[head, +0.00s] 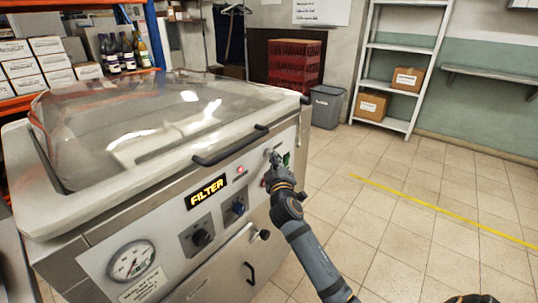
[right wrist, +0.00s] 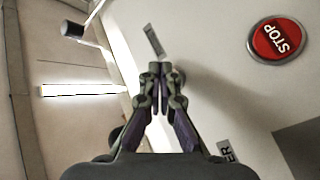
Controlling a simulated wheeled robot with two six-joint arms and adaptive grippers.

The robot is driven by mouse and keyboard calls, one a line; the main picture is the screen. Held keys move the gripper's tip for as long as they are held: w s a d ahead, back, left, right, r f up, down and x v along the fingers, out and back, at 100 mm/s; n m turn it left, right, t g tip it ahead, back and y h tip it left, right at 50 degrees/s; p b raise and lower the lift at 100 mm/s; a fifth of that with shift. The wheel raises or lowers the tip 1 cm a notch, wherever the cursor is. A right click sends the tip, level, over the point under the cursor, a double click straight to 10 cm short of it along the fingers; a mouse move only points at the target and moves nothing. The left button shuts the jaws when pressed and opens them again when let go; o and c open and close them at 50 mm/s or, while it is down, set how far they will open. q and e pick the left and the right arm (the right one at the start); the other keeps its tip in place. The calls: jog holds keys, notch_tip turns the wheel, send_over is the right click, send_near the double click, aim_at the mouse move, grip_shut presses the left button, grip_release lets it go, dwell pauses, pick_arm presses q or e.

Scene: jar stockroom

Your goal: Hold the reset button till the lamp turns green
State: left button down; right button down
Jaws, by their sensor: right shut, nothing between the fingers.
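A large machine with a clear lid shows a lit orange FILTER display (head: 207,192) on its front panel. A small lamp (head: 241,171) to the right of the display glows red. My right gripper (head: 272,156) is shut and empty, with its fingertips at the right part of the panel. In the right wrist view its closed tips (right wrist: 160,68) point at the pale panel, close to a small grey label (right wrist: 153,41). I cannot make out the reset button; the gripper may hide it. Whether the tips touch the panel is unclear. My left gripper is out of view.
A red STOP button (right wrist: 278,40) sits right of the tips in the wrist view. A lid handle (head: 230,146), two knobs and a gauge (head: 131,261) are on the machine's front. A grey bin (head: 327,107) and shelf stand behind; the tiled floor at right is clear.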

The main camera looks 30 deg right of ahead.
jog(key=shift+w+a, duration=0.15)
jog(key=shift+w, duration=0.25)
dwell(0.5)
dwell(1.0)
dwell(0.8)
jog(key=shift+s+d, duration=0.25)
jog(key=shift+s, duration=0.5)
jog(key=s, duration=0.1)
jog(key=s+d, duration=0.1)
jog(key=s, duration=0.1)
jog(key=s+d, duration=0.1)
jog(key=shift+s, duration=0.35)
